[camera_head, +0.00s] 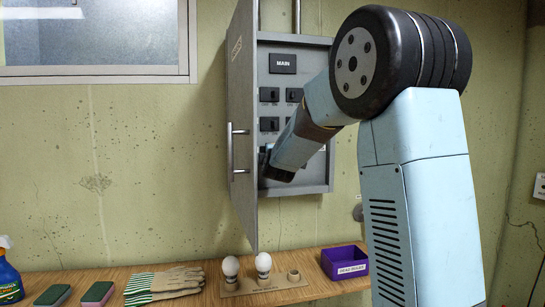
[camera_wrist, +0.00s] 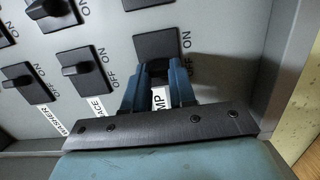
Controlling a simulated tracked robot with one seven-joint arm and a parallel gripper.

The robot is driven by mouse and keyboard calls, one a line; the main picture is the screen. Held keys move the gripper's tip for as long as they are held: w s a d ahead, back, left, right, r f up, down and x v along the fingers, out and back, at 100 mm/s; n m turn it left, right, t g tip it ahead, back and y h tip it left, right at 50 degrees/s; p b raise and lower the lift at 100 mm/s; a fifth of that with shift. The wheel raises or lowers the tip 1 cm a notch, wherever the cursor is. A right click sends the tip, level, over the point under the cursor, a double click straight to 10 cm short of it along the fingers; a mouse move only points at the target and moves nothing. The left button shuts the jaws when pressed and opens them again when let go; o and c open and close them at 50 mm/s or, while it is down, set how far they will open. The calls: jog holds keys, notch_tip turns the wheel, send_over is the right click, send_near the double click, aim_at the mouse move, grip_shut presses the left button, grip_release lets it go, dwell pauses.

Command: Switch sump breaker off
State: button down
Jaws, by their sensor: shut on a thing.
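The grey breaker panel (camera_head: 315,72) hangs on the wall with its door (camera_head: 241,120) swung open to the left. In the wrist view the sump breaker (camera_wrist: 156,44) is a dark square plate. Its white label (camera_wrist: 160,99) shows only "MP", and "ON" is printed beside it. My gripper (camera_wrist: 160,70) has its two blue fingers shut on the breaker's switch, which is mostly hidden between them. I cannot tell the switch's position. In the head view my gripper (camera_head: 272,170) is at the panel's lower part, and the arm hides the sump breaker.
Neighbouring breakers, one labelled "...ACE" (camera_wrist: 88,72) and one labelled "...ASHER" (camera_wrist: 28,82), sit close left of my fingers. The panel's side wall (camera_wrist: 285,70) is close on the right. Below, a wooden shelf (camera_head: 205,296) holds bulbs (camera_head: 263,263), gloves (camera_head: 165,284) and a purple bin (camera_head: 345,262).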

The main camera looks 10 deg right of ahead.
jog(key=shift+a+f+m+g+h, duration=0.3)
jog(key=shift+f+m+h, duration=0.15)
jog(key=shift+h, duration=0.35)
jog(key=c, duration=1.3)
grip_release()
jog(key=shift+r, duration=0.1)
jog(key=o, duration=0.4)
jog(key=shift+r, duration=0.2)
jog(key=s, duration=0.4)
jog(key=s+a, duration=0.1)
jog(key=s, duration=0.4)
jog(key=s+a, duration=0.1)
jog(key=s, duration=0.3)
jog(key=shift+s+a, duration=0.2)
jog(key=shift+a, duration=0.05)
jog(key=shift+c, duration=0.4)
